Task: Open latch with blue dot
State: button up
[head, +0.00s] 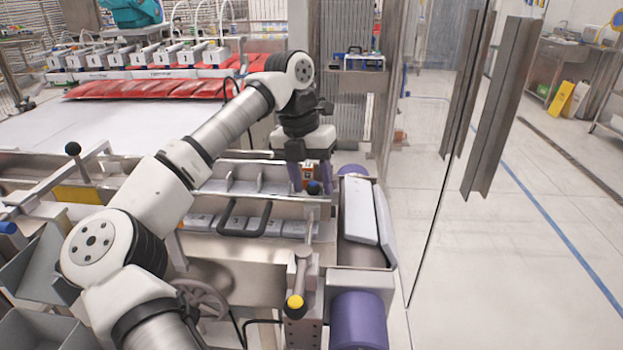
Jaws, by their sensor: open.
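A latch with a dark blue knob (313,188) stands at the far right corner of the steel frame, right of picture centre. My gripper (311,182) points down over this knob with its two purple fingers apart. In the picture the knob shows between and slightly below the fingertips. I cannot tell whether either finger touches it. The lower part of this latch is small and hard to make out. A second latch, with a yellow knob (295,302), stands at the near right corner of the frame.
A black handle (244,230) lies across the frame left of the latches. A purple roller (358,318) and a glass panel (440,150) are to the right. A black knob (73,149) and another blue knob (8,228) are at left.

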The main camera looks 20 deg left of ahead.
jog(key=c, duration=1)
jog(key=n, duration=0.1)
jog(key=d+n+b, duration=0.1)
jog(key=n, duration=0.1)
jog(key=s+n+b, duration=0.1)
jog(key=shift+d+f+t, duration=0.1)
jog(key=shift+d+t, duration=0.15)
jog(key=shift+t, duration=0.15)
jog(key=shift+d+n+b, duration=0.35)
jog(key=shift+n+b, duration=0.1)
jog(key=shift+n, duration=0.4)
jog(key=shift+d+n+b, duration=0.3)
jog(key=shift+n+b, duration=0.15)
jog(key=shift+n, duration=0.4)
jog(key=shift+t, duration=0.3)
jog(key=o, duration=1)
